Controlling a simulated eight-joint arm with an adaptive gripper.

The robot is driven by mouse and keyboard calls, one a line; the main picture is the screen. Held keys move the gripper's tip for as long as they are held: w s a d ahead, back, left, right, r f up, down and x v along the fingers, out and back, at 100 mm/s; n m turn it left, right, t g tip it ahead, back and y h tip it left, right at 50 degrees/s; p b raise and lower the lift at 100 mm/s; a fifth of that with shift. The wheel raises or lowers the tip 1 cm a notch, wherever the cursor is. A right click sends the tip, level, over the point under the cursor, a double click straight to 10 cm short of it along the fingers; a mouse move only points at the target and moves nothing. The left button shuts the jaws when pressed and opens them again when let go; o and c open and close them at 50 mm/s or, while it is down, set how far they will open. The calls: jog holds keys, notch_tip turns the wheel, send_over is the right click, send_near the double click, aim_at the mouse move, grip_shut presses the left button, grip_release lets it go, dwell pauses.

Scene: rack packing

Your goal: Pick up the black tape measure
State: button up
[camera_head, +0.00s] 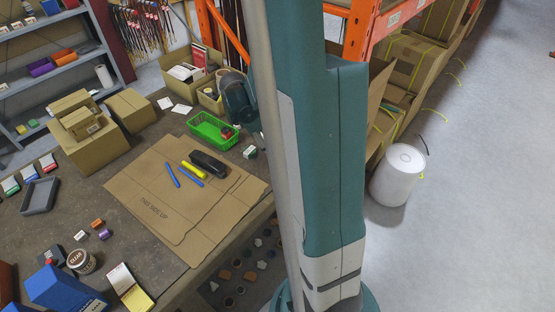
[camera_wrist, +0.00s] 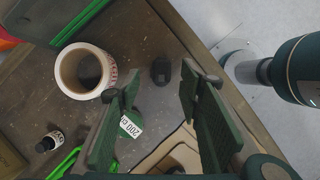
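A small, dark, rounded object (camera_wrist: 160,70), which looks like the black tape measure, lies on the brown tabletop in the wrist view. It shows in the gap between the fingertips of my gripper (camera_wrist: 161,82), beyond them and apart from them. My gripper is open, with nothing held between its two dark green fingers. In the head view, the dark gripper end (camera_head: 238,98) is over the far part of the table, partly hidden behind my arm. I cannot make out the tape measure for certain in the head view.
A white tape roll (camera_wrist: 108,94) stands left of the fingers, with a small dark bottle (camera_wrist: 48,142) below it. A green basket (camera_head: 205,139) stands near flat cardboard (camera_head: 150,195) holding pens, a yellow item and a black case (camera_head: 207,162). Open boxes (camera_head: 180,62) are behind.

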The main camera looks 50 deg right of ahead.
aim_at(277, 159)
jog(key=shift+s+d+f, duration=0.1)
jog(key=shift+d+f, duration=0.05)
jog(key=shift+f, duration=0.3)
jog(key=shift+b+x, duration=0.75)
jog(key=shift+x, duration=1.85)
jog(key=shift+s, duration=0.1)
jog(key=c, duration=1.1)
